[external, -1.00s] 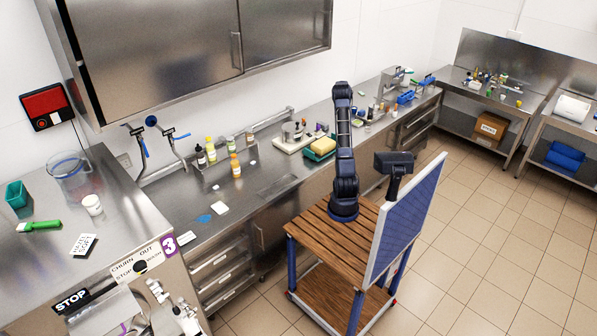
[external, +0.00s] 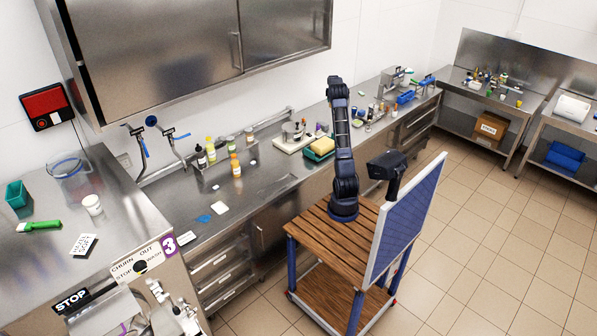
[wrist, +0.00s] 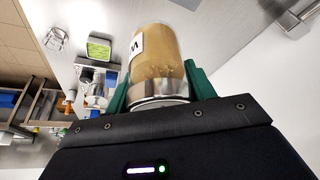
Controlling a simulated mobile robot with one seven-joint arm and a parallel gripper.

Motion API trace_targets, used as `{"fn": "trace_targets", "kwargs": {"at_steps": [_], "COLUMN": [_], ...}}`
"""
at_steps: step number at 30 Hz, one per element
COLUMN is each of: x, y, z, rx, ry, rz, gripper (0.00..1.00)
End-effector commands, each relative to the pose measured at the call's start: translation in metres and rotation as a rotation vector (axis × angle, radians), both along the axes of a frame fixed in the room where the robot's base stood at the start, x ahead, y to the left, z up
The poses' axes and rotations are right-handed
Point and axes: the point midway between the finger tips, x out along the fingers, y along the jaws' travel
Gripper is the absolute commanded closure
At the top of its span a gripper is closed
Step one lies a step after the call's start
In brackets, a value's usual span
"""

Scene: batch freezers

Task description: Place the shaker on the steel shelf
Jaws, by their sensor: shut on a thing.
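The shaker (wrist: 157,60) is a clear cylinder of tan contents with a steel band at its near end and a white label marked with a dark letter. In the wrist view my gripper (wrist: 158,82) has its green fingers shut on the shaker, one on each side. In the external view the arm stands raised, and its fingers and the shaker cannot be made out. A low steel ledge (external: 217,180), which may be the steel shelf, runs along the back of the counter with bottles on it, left of my arm.
An orange-capped bottle (external: 236,168) stands in front of the ledge. A white board (external: 291,143) and a yellow sponge in a green tray (external: 319,153) lie nearer my arm. Steel wall cabinets (external: 180,50) hang above. The counter's front stretch (external: 265,187) is mostly clear.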

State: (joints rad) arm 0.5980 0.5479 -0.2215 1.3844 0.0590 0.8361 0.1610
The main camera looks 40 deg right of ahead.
Motion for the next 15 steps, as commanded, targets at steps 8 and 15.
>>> {"fn": "trace_targets", "kwargs": {"at_steps": [8,15], "x": [0.081,0.136], "y": [0.098,0.187], "z": [0.015,0.029], "rx": [0.003,0.005], "ry": [0.0,0.001], "rz": [0.183,0.336], "gripper": [0.72,0.72]}}
